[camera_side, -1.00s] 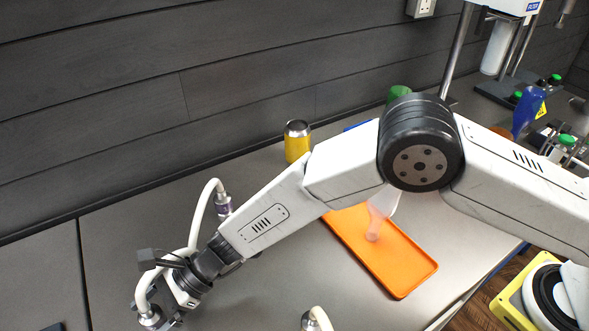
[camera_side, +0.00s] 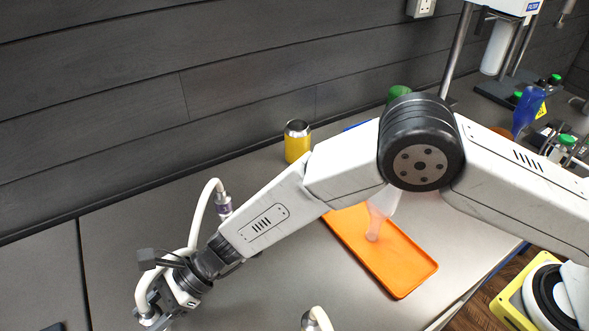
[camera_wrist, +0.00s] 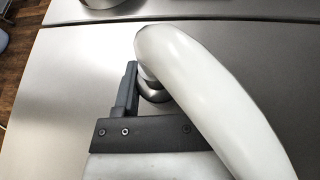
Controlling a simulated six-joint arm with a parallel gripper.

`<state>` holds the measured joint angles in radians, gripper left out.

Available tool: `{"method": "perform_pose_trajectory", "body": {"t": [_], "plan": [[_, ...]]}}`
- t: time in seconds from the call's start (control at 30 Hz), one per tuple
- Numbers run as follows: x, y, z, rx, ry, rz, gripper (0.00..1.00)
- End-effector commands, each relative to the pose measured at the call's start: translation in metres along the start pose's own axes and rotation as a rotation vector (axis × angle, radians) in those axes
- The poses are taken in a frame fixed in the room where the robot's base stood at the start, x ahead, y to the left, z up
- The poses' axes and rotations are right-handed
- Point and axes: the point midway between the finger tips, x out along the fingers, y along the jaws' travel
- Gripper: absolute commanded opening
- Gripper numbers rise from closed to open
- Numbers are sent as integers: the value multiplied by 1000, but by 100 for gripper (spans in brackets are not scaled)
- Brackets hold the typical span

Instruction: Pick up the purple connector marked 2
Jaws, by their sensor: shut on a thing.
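A connector with a purple band (camera_side: 223,204) sits on one end of a white hose (camera_side: 203,212), upright beyond my forearm in the side view. The number on it is not readable. The hose curves down behind my wrist to a silver metal end fitting (camera_side: 149,320). My gripper (camera_side: 158,314) is low at the bottom left, at that fitting. In the wrist view, my gripper (camera_wrist: 143,86) is shut on the silver fitting (camera_wrist: 153,92). One dark finger shows beside it, and the white hose (camera_wrist: 205,85) hides the other. No purple shows there.
An orange tray (camera_side: 410,272) with a pale translucent item (camera_side: 376,222) lies right of my forearm. A yellow can (camera_side: 297,142) stands near the wall. Another white hose end (camera_side: 318,318) is at the bottom edge. The grey table left of my wrist is mostly clear.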

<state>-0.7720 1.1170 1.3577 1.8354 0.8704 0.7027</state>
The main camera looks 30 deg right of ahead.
Motion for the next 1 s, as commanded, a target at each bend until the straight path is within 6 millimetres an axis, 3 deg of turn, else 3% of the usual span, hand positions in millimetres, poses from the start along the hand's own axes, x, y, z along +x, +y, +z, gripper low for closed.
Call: {"method": "perform_pose_trajectory", "body": {"t": [0.23,0.43,1.0], "plan": [[-4,0,11,-2,-1,0,0],[-13,0,32,-3,-3,-1,0],[-72,43,73,0,-1,-1,0]]}}
